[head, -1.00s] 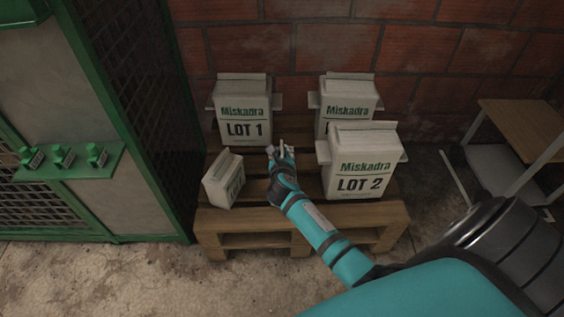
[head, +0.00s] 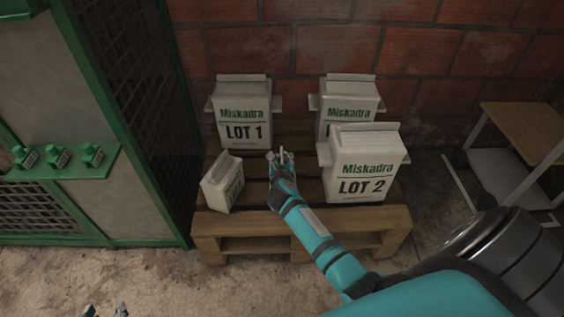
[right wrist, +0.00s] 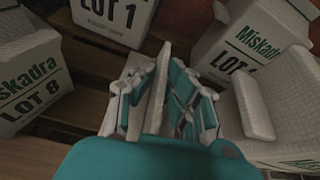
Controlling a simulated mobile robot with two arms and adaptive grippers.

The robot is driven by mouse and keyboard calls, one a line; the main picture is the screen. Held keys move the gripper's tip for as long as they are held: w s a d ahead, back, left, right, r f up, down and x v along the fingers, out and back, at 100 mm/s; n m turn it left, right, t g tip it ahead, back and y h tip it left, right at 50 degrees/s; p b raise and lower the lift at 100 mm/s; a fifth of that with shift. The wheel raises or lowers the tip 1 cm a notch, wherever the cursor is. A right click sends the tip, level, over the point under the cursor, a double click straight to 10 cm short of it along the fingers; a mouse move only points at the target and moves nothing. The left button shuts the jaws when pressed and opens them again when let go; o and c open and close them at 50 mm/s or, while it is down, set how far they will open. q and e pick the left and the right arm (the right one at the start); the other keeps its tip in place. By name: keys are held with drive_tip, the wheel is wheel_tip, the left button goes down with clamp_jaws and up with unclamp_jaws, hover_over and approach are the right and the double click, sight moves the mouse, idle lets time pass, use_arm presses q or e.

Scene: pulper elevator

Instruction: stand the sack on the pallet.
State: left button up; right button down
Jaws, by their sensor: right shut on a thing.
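The wooden pallet (head: 310,220) stands against the brick wall and bears several white Miskadra sacks. A LOT 1 sack (head: 242,112) stands at the back left, another sack (head: 347,97) at the back right, and a LOT 2 sack (head: 368,165) at the front right. A smaller sack (head: 215,187) sits turned and slightly tilted at the front left; the right wrist view shows a LOT 8 sack (right wrist: 25,70) at left. My right gripper (head: 281,160) is over the middle of the pallet, shut on a thin pale thing (right wrist: 158,88) I cannot identify. My left gripper's open tips (head: 105,311) barely show.
A small table (head: 525,128) with a lower shelf is at right. Concrete floor (head: 200,285) lies clear in front of the pallet.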

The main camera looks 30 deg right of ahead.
drive_tip(key=shift+r, duration=0.15)
drive_tip(key=c, duration=1.8)
unclamp_jaws()
drive_tip(key=shift+f, duration=0.2)
use_arm(q)
drive_tip(key=shift+r, duration=0.1)
use_arm(e)
drive_tip(key=o, duration=0.4)
drive_tip(key=shift+r, duration=0.15)
